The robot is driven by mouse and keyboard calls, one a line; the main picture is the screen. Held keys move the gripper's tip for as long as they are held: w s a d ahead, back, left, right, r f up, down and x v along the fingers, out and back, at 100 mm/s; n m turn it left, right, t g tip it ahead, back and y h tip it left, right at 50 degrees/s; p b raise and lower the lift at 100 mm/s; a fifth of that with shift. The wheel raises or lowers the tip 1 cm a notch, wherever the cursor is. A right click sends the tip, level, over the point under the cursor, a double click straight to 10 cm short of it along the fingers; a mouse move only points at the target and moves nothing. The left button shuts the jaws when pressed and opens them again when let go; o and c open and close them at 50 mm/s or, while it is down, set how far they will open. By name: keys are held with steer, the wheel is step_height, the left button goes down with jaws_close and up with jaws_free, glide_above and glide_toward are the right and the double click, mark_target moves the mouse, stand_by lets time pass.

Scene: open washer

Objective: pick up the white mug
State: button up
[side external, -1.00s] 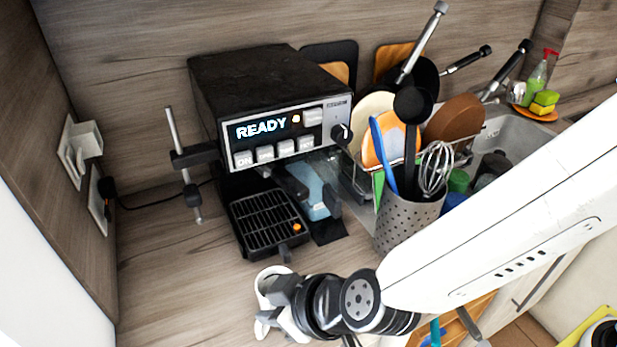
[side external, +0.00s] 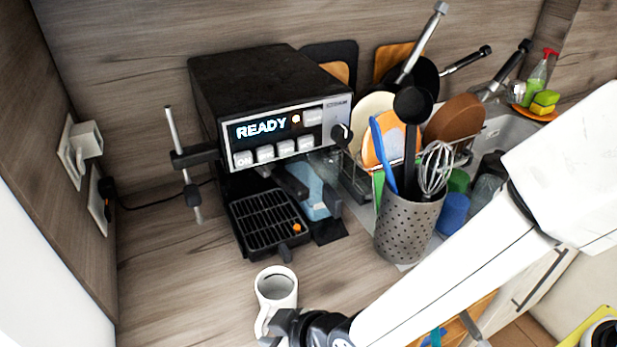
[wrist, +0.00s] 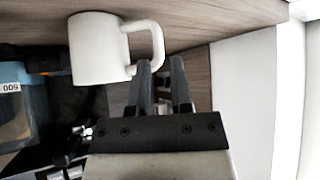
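The white mug (side external: 275,287) stands upright on the wooden counter, in front of the coffee machine's drip tray, with its handle toward the bottom of the side view. In the wrist view the mug (wrist: 97,50) is at upper left, its handle pointing right toward my gripper. My gripper (wrist: 160,64) is open, with a gap between its two dark fingers. One fingertip is close to the handle's end; I cannot tell whether they touch. In the side view my gripper (side external: 285,326) is at the mug's handle side, its fingers partly hidden.
The coffee machine (side external: 270,100) with its black drip tray (side external: 266,222) stands behind the mug. A perforated utensil holder (side external: 405,232) stands to the right, before a dish rack and sink. The counter left of the mug is clear.

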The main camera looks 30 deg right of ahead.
mark_target(261, 332)
steer(key=shift+x, duration=0.75)
steer(key=shift+x, duration=2.6)
steer(key=shift+w, duration=0.1)
jaws_close()
